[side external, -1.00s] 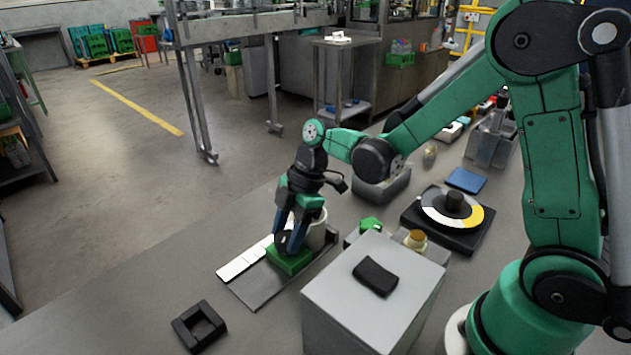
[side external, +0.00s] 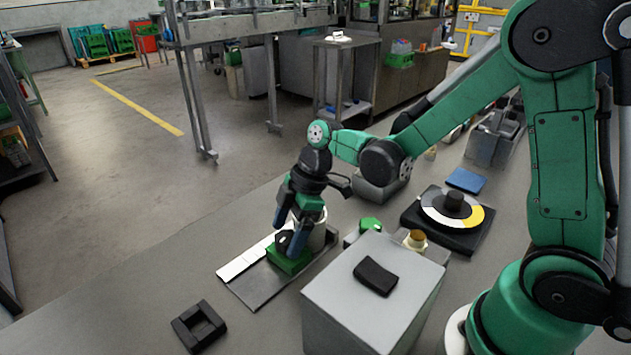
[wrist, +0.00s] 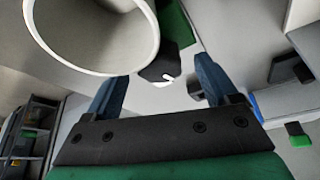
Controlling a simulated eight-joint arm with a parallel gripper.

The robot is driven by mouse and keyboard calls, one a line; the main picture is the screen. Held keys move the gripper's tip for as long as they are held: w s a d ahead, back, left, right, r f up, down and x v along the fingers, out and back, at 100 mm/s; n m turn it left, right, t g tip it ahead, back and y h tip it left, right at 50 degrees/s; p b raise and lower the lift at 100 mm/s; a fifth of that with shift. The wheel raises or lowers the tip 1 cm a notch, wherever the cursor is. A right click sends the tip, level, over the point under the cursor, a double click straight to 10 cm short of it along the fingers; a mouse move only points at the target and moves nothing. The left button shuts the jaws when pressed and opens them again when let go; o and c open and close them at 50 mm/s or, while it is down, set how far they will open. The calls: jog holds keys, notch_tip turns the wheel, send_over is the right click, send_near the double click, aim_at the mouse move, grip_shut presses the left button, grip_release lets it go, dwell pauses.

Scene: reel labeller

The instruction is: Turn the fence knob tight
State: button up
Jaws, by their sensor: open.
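The fence is a green block (side external: 287,261) on a grey base plate beside a white scale strip (side external: 249,259). Its black fence knob (side external: 283,239) sits on top, partly hidden by my fingers. My gripper (side external: 285,241) points down at the knob with its blue fingers apart, one on each side of it in the side view. In the wrist view the dark knob (wrist: 162,66) shows between and beyond the open fingers (wrist: 160,80), with part of the green block (wrist: 178,24) behind it. I cannot tell whether a finger touches the knob.
A whitish cylinder (side external: 318,236) stands close behind the fence; its round rim (wrist: 150,52) fills the wrist view's upper left. A grey box (side external: 340,300) with a black pad (side external: 376,277) stands right of the plate. A black square frame (side external: 199,326) lies front left.

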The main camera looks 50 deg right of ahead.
aim_at(285, 236)
jog(key=shift+v, duration=2.65)
jog(key=shift+a, duration=0.1)
jog(key=shift+w+a+g+h, duration=0.3)
jog(key=shift+a+g+h, duration=0.45)
jog(key=shift+h, duration=0.35)
jog(key=shift+w+a+h, duration=0.25)
jog(key=shift+a+h, duration=0.1)
jog(key=shift+h, duration=0.55)
jog(key=shift+f, duration=2.55)
